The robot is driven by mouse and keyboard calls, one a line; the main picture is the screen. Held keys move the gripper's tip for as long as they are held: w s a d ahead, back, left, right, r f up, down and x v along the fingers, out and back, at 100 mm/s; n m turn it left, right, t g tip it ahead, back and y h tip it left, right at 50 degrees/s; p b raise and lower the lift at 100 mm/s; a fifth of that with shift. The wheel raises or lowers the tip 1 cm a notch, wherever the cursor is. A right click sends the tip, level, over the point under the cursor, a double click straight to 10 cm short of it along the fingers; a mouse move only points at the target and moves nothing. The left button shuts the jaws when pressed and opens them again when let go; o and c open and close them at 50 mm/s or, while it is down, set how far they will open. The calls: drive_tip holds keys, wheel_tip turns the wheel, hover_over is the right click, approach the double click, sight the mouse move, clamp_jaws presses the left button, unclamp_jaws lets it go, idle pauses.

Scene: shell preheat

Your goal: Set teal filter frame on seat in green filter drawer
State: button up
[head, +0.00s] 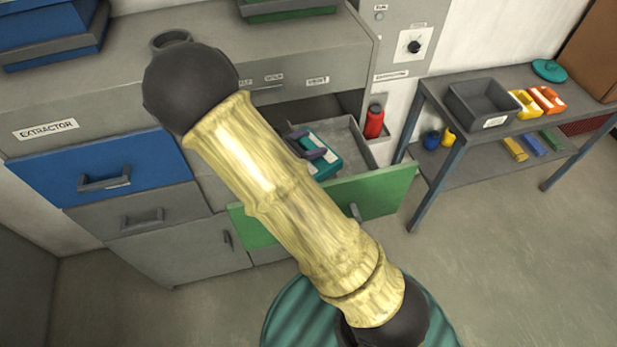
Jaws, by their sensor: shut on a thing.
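The teal filter frame (326,166) shows in the head view, at the open green filter drawer. The seat is not visible, and I cannot tell whether the frame touches the drawer floor.
A red bottle (374,122) stands just right of the drawer. A blue drawer (100,175) is at the left of the grey cabinet. The shelf table (468,84) at right carries a dark bin (483,103) and several coloured items. Floor at lower right is clear.

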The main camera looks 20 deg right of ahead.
drive_tip(key=shift+f+p, duration=0.65)
drive_tip(key=shift+f, duration=2.15)
drive_tip(key=shift+f+p, duration=0.6)
drive_tip(key=shift+f, duration=1.5)
drive_tip(key=o, duration=1.2)
drive_tip(key=p+v, duration=0.4)
drive_tip(key=v, duration=0.8)
drive_tip(key=shift+s, duration=0.1)
